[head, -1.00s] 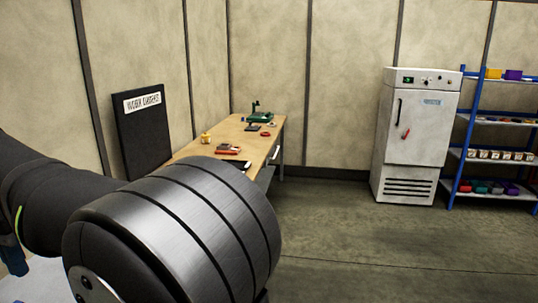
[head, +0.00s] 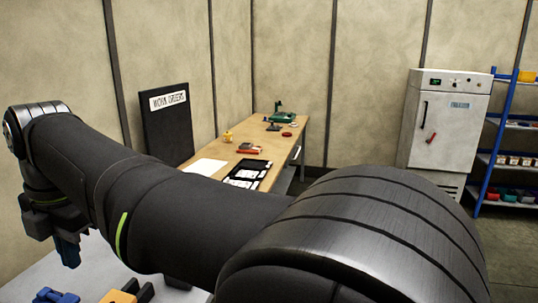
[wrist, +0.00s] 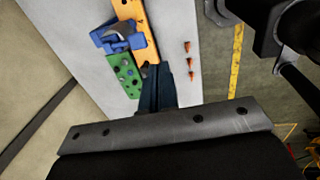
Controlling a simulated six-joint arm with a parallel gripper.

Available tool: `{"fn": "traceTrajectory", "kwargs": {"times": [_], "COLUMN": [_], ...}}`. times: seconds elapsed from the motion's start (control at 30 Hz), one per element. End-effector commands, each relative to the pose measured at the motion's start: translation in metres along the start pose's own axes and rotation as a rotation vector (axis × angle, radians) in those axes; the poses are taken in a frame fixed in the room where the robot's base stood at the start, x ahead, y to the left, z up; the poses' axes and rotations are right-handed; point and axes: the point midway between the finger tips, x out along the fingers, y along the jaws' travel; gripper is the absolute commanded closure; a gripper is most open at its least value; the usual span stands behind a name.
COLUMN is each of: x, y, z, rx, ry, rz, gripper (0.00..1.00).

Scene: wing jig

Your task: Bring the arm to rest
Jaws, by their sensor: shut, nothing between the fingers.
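Ahead of the fingertips are an orange part (wrist: 128,12), a blue clamp-like piece (wrist: 118,38) and a green plate with holes (wrist: 124,72). A blue piece (head: 55,296) and an orange piece (head: 118,296) show at the bottom edge of the head view. My arm crosses the lower half of the head view and hides much of the table.
Several small reddish pegs (wrist: 189,62) lie on the pale table right of the fingers. A wooden bench (head: 262,135) with a green device (head: 283,115) stands behind my arm. A white cabinet (head: 445,130) and blue shelving (head: 500,130) stand at the right.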

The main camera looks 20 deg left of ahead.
Motion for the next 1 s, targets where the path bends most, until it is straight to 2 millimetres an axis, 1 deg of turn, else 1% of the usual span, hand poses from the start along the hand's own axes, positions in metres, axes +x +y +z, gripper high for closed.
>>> {"fn": "traceTrajectory", "kwargs": {"times": [0.03,0.1,0.4,0.5,0.77,0.8,1.0], "x": [0.013,0.028,0.084,0.076,0.065,0.056,0.015], "y": [0.002,0.006,0.021,0.033,0.057,0.058,0.062], "z": [0.000,0.000,0.000,0.000,0.000,0.000,0.000], "rx": [0.000,0.000,-0.001,-0.003,-0.001,0.000,0.000], "ry": [0.002,0.002,0.001,0.001,0.001,0.000,0.000], "rz": [-0.006,-0.006,-0.007,-0.044,-0.140,-0.137,-0.135], "gripper": [1.00,1.00,1.00,1.00,1.00,1.00,1.00]}}
